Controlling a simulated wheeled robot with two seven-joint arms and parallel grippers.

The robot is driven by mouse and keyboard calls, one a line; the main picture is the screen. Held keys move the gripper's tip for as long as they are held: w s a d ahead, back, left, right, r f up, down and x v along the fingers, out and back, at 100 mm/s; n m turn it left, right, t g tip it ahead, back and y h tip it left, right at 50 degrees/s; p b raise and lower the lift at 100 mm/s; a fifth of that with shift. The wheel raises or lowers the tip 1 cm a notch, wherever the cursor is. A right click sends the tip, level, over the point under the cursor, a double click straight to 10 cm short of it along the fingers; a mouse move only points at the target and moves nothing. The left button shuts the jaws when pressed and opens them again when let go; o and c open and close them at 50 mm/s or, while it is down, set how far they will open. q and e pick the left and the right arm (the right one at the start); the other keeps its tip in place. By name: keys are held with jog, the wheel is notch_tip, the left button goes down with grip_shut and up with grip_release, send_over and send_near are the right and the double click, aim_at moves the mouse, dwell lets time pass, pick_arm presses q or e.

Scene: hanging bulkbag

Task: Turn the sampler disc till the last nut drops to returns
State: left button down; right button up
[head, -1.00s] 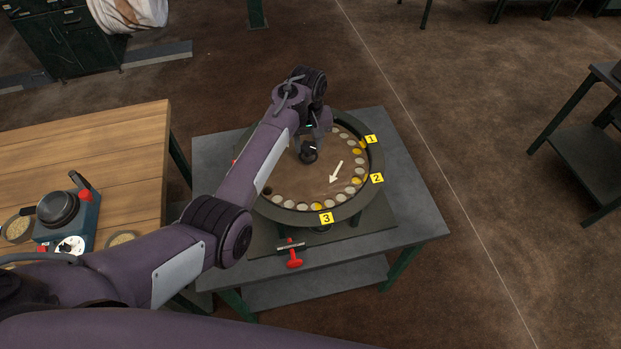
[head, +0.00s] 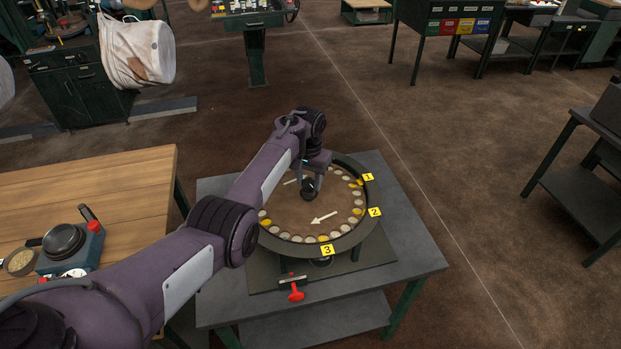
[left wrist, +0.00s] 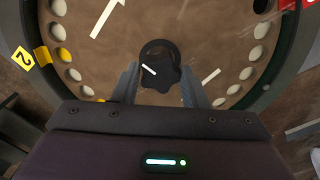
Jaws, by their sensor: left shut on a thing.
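The sampler disc (head: 290,212) is brown, inside a dark round rim on a grey table. Pale round pockets or pieces line its edge, with several yellow ones among them; I cannot tell which are nuts. A white arrow (head: 324,217) on the disc points left. Yellow tags 1 (head: 368,177), 2 (head: 375,212) and 3 (head: 327,250) sit on the rim's right and front. My left gripper (left wrist: 160,84) is shut on the black central knob (left wrist: 158,65), which also shows in the head view (head: 309,188). The arm hides the disc's left part. No returns container is identifiable.
A red handle (head: 295,293) sticks out at the grey table's (head: 415,247) front. A wooden bench (head: 120,195) with a small device (head: 68,245) stands left. A white bag (head: 137,52) hangs behind.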

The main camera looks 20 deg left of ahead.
aim_at(309, 183)
jog(key=shift+s, duration=0.4)
pick_arm(q)
jog(key=c, duration=0.9)
grip_release()
jog(key=shift+o, duration=0.2)
pick_arm(e)
jog(key=shift+a, duration=0.1)
jog(key=shift+w, duration=0.1)
pick_arm(q)
notch_tip(309, 183, up, 8)
jog(key=p, duration=0.8)
jog(key=shift+f, duration=0.1)
pick_arm(e)
notch_tip(309, 183, up, 8)
jog(key=shift+f, duration=0.15)
